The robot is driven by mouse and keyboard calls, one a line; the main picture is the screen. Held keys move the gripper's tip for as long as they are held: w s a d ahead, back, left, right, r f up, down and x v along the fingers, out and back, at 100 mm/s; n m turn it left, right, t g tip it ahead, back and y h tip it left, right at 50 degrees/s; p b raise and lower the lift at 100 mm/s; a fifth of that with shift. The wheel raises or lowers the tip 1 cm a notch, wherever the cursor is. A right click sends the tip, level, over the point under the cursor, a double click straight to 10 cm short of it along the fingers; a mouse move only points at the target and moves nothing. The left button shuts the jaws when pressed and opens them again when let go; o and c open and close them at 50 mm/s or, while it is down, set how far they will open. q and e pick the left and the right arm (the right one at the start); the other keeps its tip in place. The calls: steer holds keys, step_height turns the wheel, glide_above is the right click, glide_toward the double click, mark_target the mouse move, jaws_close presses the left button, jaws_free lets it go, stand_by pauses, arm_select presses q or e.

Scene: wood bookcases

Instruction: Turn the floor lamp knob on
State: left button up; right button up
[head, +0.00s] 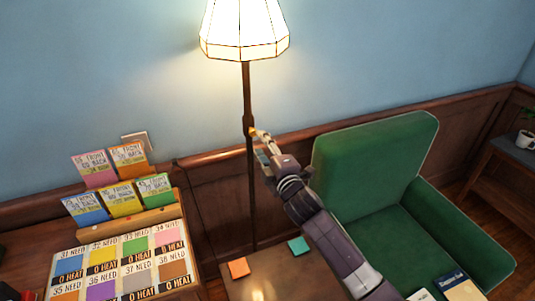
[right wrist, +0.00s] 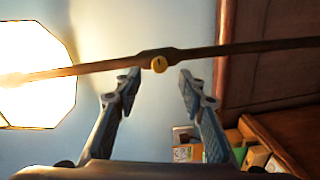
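The floor lamp has a lit white paneled shade (head: 245,32) and a thin dark pole (head: 247,90). My right gripper (head: 262,142) is at the pole at knob height in the head view. In the right wrist view its two fingers (right wrist: 160,78) are apart, one on each side of the knob, with nothing between them. I cannot tell whether a fingertip touches the pole. My left gripper is not in view.
A green armchair (head: 375,160) stands right of the lamp. A board with colored cards (head: 120,265) is at the lower left, with more cards (head: 122,200) behind it. Orange (head: 238,268) and teal (head: 299,246) notes lie below my arm. A dark side table (head: 505,150) is at the far right.

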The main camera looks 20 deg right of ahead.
steer(key=s, duration=0.4)
steer(key=shift+s+d+r, duration=0.1)
steer(key=shift+s, duration=0.15)
